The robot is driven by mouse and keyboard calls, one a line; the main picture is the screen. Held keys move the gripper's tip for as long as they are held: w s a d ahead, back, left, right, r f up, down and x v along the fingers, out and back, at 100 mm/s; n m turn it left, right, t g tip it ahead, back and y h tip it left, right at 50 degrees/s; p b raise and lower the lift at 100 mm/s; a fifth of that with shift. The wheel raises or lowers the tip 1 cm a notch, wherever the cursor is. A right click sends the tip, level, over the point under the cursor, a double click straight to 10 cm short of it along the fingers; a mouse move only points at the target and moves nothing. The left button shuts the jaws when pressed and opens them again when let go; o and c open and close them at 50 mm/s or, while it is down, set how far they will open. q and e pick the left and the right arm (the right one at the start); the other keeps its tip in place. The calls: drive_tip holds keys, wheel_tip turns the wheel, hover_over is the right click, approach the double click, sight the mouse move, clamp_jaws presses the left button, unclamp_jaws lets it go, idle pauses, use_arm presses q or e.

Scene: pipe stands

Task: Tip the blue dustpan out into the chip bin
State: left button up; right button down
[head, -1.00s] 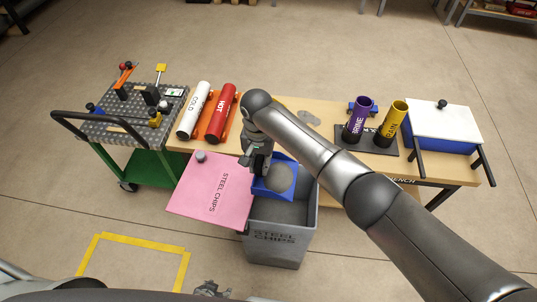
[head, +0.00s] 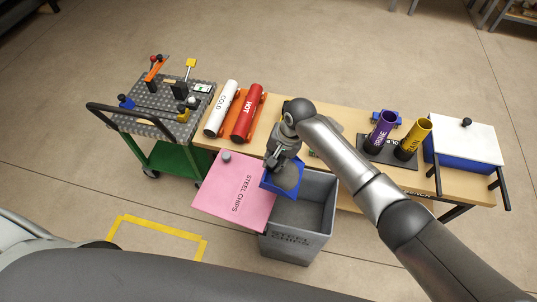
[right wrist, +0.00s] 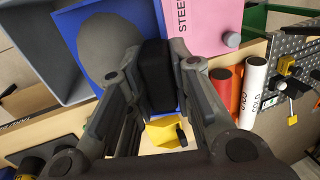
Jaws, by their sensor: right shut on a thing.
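The blue dustpan (head: 271,186) holds a grey heap of chips (head: 287,174). It is over the back left rim of the grey chip bin (head: 296,247), marked STEEL CHIPS. The bin's pink lid (head: 225,190) is swung open to the left. My right gripper (head: 283,160) is shut on the dustpan's handle. In the right wrist view, the black handle (right wrist: 157,75) sits between the fingers, with the blue pan (right wrist: 72,35) and the heap (right wrist: 110,45) beyond. My left gripper is not in view.
Behind the bin is a wooden bench (head: 343,133) with white COLD (head: 221,108) and red HOT (head: 247,113) pipes, purple (head: 381,131) and yellow (head: 413,138) pipes, and a white-lidded blue box (head: 463,146). A green cart (head: 169,157) stands left. Yellow tape (head: 160,223) marks the floor.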

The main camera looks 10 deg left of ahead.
drive_tip(key=shift+d+r+y, duration=0.35)
drive_tip(key=shift+d+y, duration=0.15)
drive_tip(key=shift+d+r+y, duration=0.1)
drive_tip(key=shift+d+y, duration=0.25)
drive_tip(key=shift+y, duration=0.05)
drive_tip(key=d+r+y+b, duration=0.4)
drive_tip(key=d+y+b, duration=0.5)
drive_tip(key=b, duration=0.3)
drive_tip(key=shift+s+d, duration=0.2)
drive_tip(key=shift+d, duration=0.4)
